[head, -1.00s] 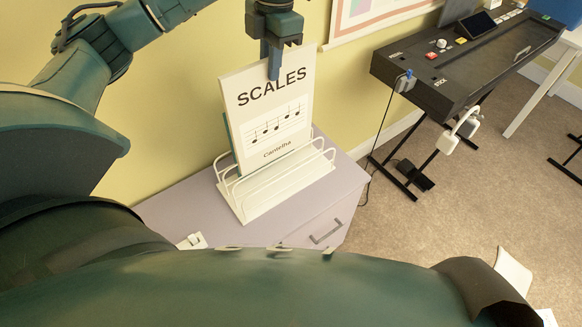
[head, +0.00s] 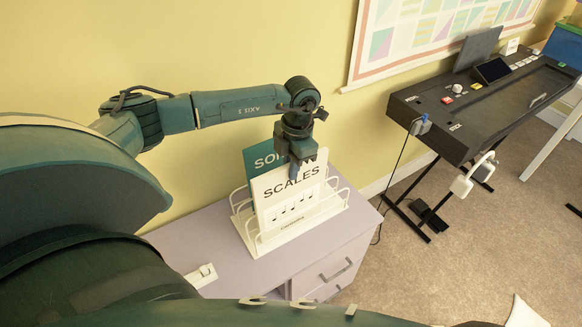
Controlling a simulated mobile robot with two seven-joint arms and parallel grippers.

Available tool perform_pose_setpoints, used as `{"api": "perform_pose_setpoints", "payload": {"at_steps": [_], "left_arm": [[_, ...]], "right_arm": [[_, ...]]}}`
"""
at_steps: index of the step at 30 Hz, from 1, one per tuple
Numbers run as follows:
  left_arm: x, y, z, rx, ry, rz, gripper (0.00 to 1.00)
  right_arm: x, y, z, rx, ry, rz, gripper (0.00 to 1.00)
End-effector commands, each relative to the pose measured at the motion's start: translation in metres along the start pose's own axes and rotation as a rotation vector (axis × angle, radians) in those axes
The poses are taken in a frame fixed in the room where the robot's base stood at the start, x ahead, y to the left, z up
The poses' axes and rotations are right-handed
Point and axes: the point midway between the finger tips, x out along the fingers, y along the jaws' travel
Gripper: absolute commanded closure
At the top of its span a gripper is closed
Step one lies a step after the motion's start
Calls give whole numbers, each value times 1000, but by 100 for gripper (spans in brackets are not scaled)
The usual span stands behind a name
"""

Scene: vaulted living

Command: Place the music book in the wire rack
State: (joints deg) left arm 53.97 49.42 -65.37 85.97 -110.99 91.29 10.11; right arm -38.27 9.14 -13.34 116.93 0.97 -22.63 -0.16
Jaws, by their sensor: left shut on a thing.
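The music book (head: 288,205), a white cover marked SCALES with a row of notes, stands nearly upright at the wire rack. My left gripper (head: 294,170) is shut on its top edge from above. The white wire rack (head: 335,207) stands on the lilac cabinet, with wire loops showing on both sides of the book. The book's lower edge is down among the wires at the front of the rack. I cannot tell whether it rests on the rack's base. My right gripper is out of view.
A teal book (head: 258,157) stands in the rack behind the music book, partly covered. The lilac cabinet (head: 205,240) has a bare top left of the rack, with a small white object (head: 201,275) near its front. A black keyboard-like console (head: 470,110) stands at right. The yellow wall is close behind.

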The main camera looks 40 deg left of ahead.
Motion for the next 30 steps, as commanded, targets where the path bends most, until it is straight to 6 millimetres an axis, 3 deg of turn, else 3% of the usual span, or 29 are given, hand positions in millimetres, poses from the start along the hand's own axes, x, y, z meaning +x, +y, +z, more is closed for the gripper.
{"api": "perform_pose_setpoints", "payload": {"at_steps": [11,12,20,30], "left_arm": [[11,0,2,-1,-1,1,100],[12,0,1,0,0,1,87],[11,0,1,-1,1,1,66],[5,0,1,0,-1,1,66]], "right_arm": [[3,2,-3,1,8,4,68],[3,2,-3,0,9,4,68],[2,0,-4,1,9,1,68],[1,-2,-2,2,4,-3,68]]}}
